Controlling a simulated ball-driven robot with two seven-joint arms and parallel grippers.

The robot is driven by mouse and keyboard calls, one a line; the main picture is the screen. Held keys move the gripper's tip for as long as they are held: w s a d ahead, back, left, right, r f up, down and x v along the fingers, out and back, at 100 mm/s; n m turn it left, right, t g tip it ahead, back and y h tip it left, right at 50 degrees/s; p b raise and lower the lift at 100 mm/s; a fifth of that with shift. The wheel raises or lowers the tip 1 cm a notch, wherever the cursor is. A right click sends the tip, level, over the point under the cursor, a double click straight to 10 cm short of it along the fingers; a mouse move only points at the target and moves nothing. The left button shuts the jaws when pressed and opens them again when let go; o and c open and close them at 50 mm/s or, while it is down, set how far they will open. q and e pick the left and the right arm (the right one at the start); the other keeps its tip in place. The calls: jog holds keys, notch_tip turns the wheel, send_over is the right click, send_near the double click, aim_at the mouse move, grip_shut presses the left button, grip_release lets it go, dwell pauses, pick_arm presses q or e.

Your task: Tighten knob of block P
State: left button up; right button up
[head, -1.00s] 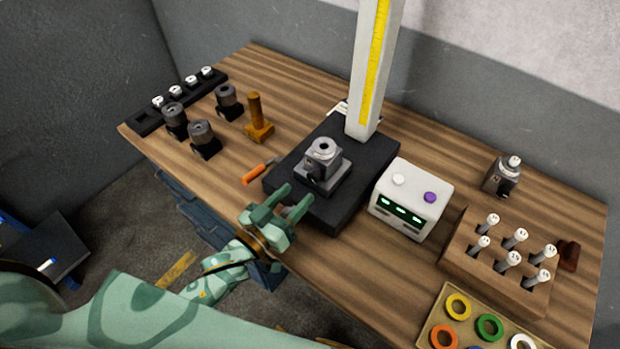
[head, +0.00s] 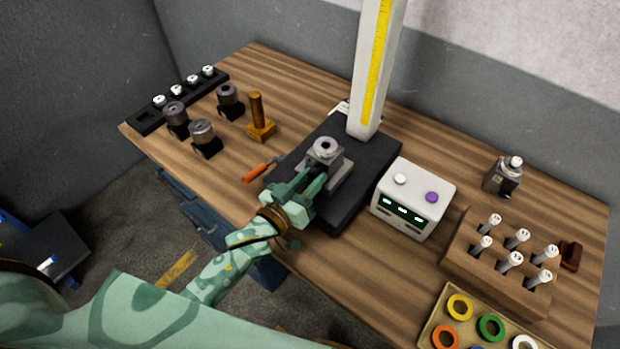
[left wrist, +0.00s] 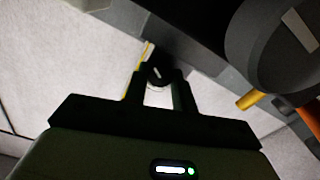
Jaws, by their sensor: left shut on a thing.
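A grey block (head: 343,172) with a round metal top stands on the black base of the height gauge in the head view. I cannot read a letter on it. My left gripper (head: 314,180) reaches the block's near side, fingers pointing at it. In the left wrist view my left gripper (left wrist: 158,78) is shut on a small dark knob (left wrist: 157,74) between its fingertips. The knob is hidden behind the fingers in the head view. My right gripper is not in view.
The white gauge column (head: 370,75) rises behind the block. A white box with lit displays (head: 412,205) stands to the right. An orange-handled tool (head: 258,172) lies left of the base. Another grey block (head: 502,178) stands at the back right, near a wooden rack (head: 460,252) of labelled pegs.

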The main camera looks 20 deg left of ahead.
pick_arm(q)
jog(key=shift+m, duration=0.3)
jog(key=shift+m+p, duration=0.3)
jog(key=shift+m, duration=0.2)
jog(key=m+p, duration=0.1)
jog(key=m, duration=0.2)
jog(key=shift+m, duration=0.3)
jog(key=m, duration=0.5)
jog(key=shift+d, duration=0.1)
jog(key=shift+m, duration=0.4)
jog(key=o, duration=1)
jog(key=shift+s+f, duration=0.1)
